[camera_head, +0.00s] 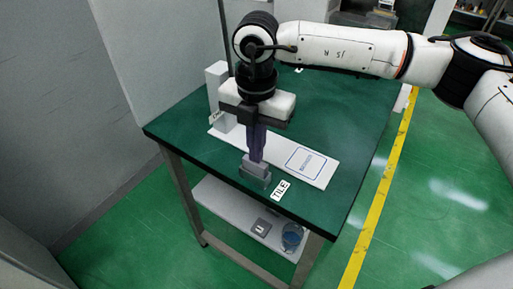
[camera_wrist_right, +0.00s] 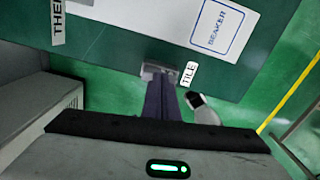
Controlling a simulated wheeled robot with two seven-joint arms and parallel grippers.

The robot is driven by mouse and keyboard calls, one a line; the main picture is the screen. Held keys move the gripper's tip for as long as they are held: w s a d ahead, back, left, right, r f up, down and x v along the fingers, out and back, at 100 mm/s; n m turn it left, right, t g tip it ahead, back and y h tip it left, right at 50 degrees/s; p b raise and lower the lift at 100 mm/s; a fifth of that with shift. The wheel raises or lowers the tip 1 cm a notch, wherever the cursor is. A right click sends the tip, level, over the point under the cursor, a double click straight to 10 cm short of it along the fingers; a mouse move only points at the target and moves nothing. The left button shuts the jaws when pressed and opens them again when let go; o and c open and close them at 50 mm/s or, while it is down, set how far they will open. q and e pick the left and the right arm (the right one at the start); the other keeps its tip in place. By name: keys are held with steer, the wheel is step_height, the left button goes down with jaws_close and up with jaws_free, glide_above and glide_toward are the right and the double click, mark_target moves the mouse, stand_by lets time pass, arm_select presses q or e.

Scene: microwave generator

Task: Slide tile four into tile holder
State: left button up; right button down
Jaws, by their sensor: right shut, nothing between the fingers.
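My right gripper (camera_head: 256,158) points straight down at the front edge of the green table, its dark purple fingers shut with nothing between them. The fingertips are right at a small grey block-like piece (camera_head: 257,173), which looks like the tile holder, beside the label reading TILE (camera_head: 281,189). In the right wrist view the grey piece (camera_wrist_right: 158,71) is just beyond the fingertips (camera_wrist_right: 161,86). The fingers partly hide it, so I cannot tell whether they touch it. I cannot make out a tile marked four. My left gripper is out of view.
A white board (camera_head: 318,178) with a blue-framed BEAKER square lies behind the grey piece. A tall white stand (camera_head: 214,83) is at its left end. The green table (camera_head: 345,120) is clear to the right. A lower shelf (camera_head: 228,208) holds small items.

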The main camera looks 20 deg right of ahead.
steer(key=shift+s+f, duration=0.2)
steer(key=shift+f, duration=0.25)
steer(key=shift+w+r+p, duration=0.15)
steer(key=shift+r+p, duration=0.5)
steer(key=shift+r, duration=0.85)
step_height(320, 180, up, 10)
steer(key=b, duration=0.1)
